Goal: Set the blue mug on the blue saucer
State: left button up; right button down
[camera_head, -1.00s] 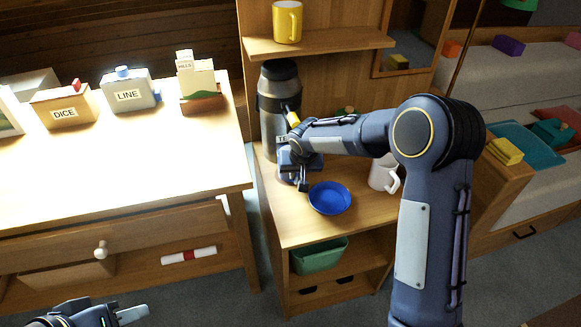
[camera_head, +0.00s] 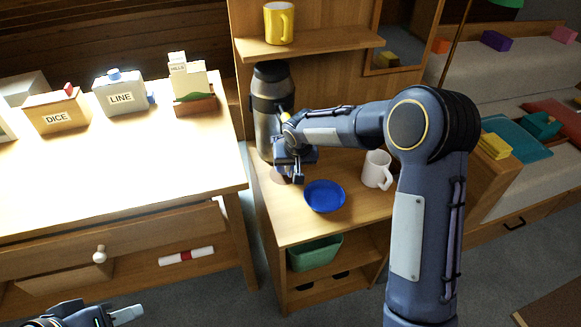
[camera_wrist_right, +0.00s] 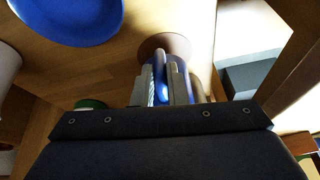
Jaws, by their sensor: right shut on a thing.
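The blue saucer (camera_head: 324,197) lies on the low wooden shelf top, and its edge shows in the right wrist view (camera_wrist_right: 75,18). My right gripper (camera_head: 297,172) is left of and behind the saucer, by the flask. In the right wrist view its fingers (camera_wrist_right: 164,90) are closed around a blue part (camera_wrist_right: 161,88), which looks like the blue mug's handle. Most of the mug is hidden by my gripper. A brownish round mat (camera_wrist_right: 168,44) lies just beyond the fingers. My left gripper (camera_head: 128,315) is low at the left, its jaw gap unclear.
A steel flask (camera_head: 268,115) stands close behind my right gripper. A white mug (camera_head: 376,170) stands right of the saucer. A yellow mug (camera_head: 279,23) is on the upper shelf (camera_head: 310,47). A green bin (camera_head: 314,253) sits below. The shelf top in front of the saucer is clear.

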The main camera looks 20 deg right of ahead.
aim_at(326, 203)
jog(key=k+j, duration=0.15)
jog(key=k, duration=0.35)
jog(key=k+j, duration=0.15)
jog(key=k, duration=0.3)
jog(key=z, duration=0.05)
